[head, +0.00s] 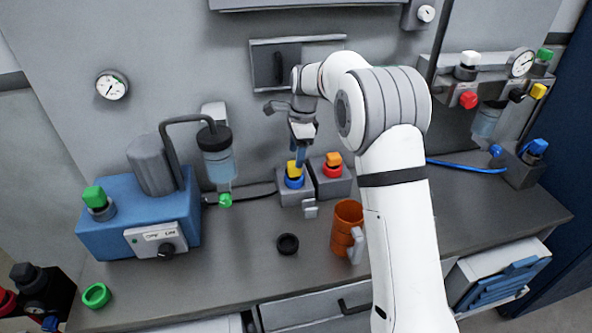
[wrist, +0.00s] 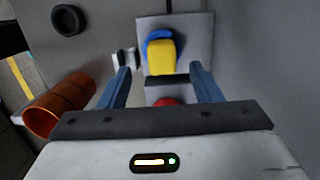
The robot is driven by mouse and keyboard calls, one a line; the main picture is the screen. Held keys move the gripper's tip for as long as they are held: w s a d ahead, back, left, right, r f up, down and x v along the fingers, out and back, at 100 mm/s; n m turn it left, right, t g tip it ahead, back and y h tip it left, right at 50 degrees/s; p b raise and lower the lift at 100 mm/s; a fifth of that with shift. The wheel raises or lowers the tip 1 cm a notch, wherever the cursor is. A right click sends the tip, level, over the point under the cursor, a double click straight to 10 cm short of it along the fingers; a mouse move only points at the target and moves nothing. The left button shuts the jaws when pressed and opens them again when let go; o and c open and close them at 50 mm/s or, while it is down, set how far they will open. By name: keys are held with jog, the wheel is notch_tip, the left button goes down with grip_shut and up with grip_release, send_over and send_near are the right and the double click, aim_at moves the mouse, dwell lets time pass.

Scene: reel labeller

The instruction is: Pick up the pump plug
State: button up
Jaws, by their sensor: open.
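A yellow plug (head: 292,167) sits in a blue ring on a grey box (head: 291,199) on the bench. In the wrist view the yellow plug (wrist: 161,57) and its blue ring lie straight ahead, between the lines of the fingers. My gripper (head: 299,157) is above this box, close to the yellow plug. Its blue fingers are open and empty in the wrist view (wrist: 159,72). An orange plug (head: 333,159) in a red ring sits on a second grey box beside it. No label shows which plug is the pump's.
A blue pump unit (head: 105,237) with a grey motor stands left, with a dark cable running toward the boxes. An orange mug (head: 347,222) and a black ring (head: 287,244) stand in front. A green ring (head: 96,295) lies front left.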

aim_at(294, 163)
jog(key=f, duration=0.3)
jog(key=f+p, duration=0.1)
jog(key=f, duration=0.1)
jog(key=shift+a, duration=0.35)
jog(key=shift+c, duration=0.4)
jog(key=shift+r, duration=0.1)
jog(key=c, duration=1.1)
